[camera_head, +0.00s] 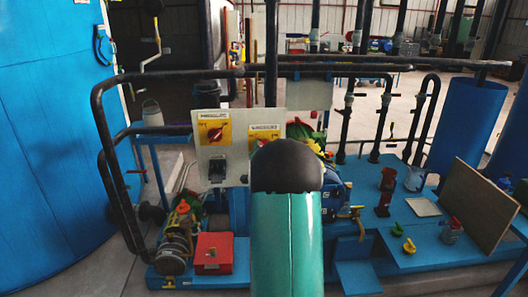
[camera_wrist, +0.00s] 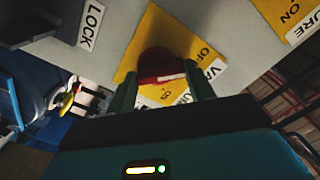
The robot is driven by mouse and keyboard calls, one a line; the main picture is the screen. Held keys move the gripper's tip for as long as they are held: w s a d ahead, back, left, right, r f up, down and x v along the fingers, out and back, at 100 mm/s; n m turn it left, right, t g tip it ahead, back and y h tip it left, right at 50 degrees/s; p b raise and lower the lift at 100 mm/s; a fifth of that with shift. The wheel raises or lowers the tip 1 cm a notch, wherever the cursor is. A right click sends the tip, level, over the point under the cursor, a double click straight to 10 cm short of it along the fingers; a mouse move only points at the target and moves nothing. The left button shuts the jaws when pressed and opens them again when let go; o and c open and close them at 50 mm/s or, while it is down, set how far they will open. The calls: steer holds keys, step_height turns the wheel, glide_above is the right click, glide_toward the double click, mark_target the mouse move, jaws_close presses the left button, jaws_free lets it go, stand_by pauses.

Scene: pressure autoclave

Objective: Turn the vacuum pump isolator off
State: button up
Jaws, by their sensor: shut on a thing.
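The vacuum pump isolator is a red knob (camera_wrist: 160,65) on a yellow plate (camera_wrist: 150,35) marked ON and OFF, shown tilted in the wrist view. My gripper (camera_wrist: 163,86) has its two dark green fingers on either side of the knob and is shut on it. A white mark shows on the knob; I cannot tell which position it points to. A partly covered label starting "VA" is beside it. In the head view the vacuum isolator's yellow plate (camera_head: 264,134) shows at the panel's right, while my arm hides its knob and my gripper.
The pressure isolator (camera_head: 215,133), with its own red knob, is left on the same grey panel (camera_head: 208,160). A LOCK label (camera_wrist: 91,25) is in the wrist view. Black pipes (camera_head: 180,75) run around the panel. A red box (camera_head: 213,253) and pump (camera_head: 175,245) stand below.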

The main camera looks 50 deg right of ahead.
steer(key=o, duration=1)
steer(key=v, duration=1.3)
steer(key=shift+s+a, duration=0.3)
